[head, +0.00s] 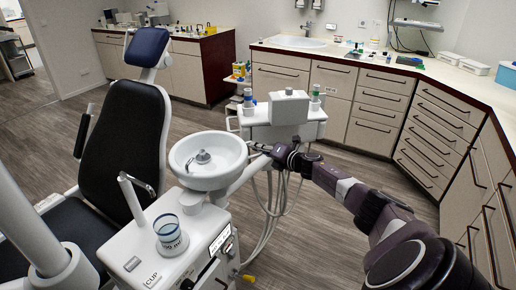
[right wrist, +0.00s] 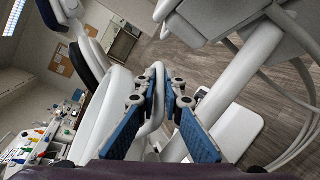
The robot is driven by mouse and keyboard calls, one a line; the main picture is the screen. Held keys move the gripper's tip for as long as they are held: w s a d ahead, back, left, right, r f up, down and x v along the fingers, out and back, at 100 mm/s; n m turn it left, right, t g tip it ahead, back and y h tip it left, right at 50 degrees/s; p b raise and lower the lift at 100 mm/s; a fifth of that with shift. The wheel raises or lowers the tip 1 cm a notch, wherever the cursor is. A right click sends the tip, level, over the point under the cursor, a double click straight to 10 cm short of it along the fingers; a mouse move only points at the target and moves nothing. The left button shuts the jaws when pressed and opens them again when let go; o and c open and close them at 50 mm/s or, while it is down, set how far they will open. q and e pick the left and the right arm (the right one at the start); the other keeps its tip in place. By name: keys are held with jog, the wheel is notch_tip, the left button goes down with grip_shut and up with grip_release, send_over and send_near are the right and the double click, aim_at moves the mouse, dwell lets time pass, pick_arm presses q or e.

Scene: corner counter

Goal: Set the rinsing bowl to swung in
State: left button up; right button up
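The rinsing bowl (head: 208,174), round and white with a small metal piece in its middle, sits on the dental unit beside the black chair. It stands out on the unit's right side in the head view. My right gripper (head: 258,147) is at the bowl's right edge, reaching in from the right. In the right wrist view, the blue finger pads of the right gripper (right wrist: 163,98) are spread apart. A white curved bar (right wrist: 157,72) shows between them; I cannot tell whether they touch it. The bowl's white side (right wrist: 95,118) is left of the fingers. My left gripper is not in view.
The dental chair (head: 128,130) stands left of the bowl. A glass cup (head: 170,236) stands on the unit in front of it. A white instrument head (head: 288,108) with hanging hoses is just behind my right arm. Counters with drawers (head: 382,105) line the back and right.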

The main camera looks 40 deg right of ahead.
jog(key=o, duration=0.5)
jog(key=shift+w+a+f, duration=0.1)
jog(key=shift+w, duration=0.45)
jog(key=shift+v, duration=6.1)
